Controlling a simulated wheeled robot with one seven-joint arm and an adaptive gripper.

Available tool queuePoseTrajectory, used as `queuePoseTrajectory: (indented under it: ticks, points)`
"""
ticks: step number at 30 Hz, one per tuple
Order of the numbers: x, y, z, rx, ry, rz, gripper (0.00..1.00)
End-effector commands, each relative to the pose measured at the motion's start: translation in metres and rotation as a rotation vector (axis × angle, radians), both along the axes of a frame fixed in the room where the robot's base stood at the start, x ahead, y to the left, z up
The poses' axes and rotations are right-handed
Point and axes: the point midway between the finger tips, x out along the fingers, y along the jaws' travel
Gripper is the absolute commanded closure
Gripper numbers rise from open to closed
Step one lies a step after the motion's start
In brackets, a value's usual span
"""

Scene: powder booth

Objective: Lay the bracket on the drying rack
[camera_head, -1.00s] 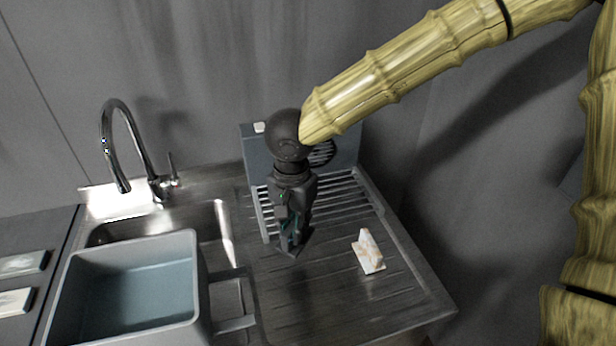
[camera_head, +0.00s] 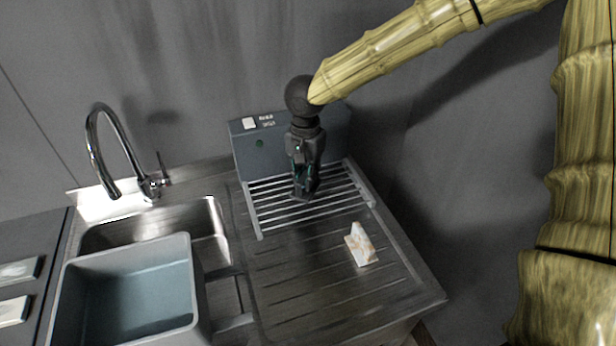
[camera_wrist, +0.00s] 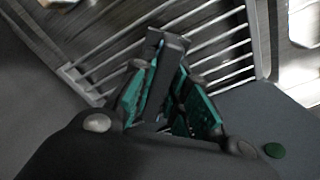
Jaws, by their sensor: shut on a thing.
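My gripper (camera_head: 304,192) is over the drying rack (camera_head: 262,214), a row of pale metal bars at the back of the drainboard. In the wrist view my gripper (camera_wrist: 172,98) has its green-padded fingers shut on a dark grey bracket (camera_wrist: 172,52). The bracket sticks out past the fingertips toward the bars of the rack (camera_wrist: 226,42). In the head view the bracket is mostly lost against the dark fingers. I cannot tell whether it touches the bars.
A white and rust-marked angled piece (camera_head: 361,246) sits on the drainboard (camera_head: 300,290) in front of the rack. A grey panel (camera_head: 243,150) stands behind the rack. At left are a grey-blue tub (camera_head: 190,285), the sink (camera_head: 205,215) and a curved tap (camera_head: 115,130).

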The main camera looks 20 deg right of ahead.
Motion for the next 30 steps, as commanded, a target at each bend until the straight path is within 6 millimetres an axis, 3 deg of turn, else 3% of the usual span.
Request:
queuePoseTrajectory:
  ticks: [9,18,29,30]
  points:
    - [0.021,-0.014,-0.001,0.000,-0.001,-0.001,1.00]
    - [0.019,-0.012,-0.036,0.000,-0.001,0.002,1.00]
    - [0.019,-0.012,-0.038,0.001,-0.001,0.002,1.00]
    - [0.019,-0.012,-0.039,0.001,-0.001,0.002,0.82]
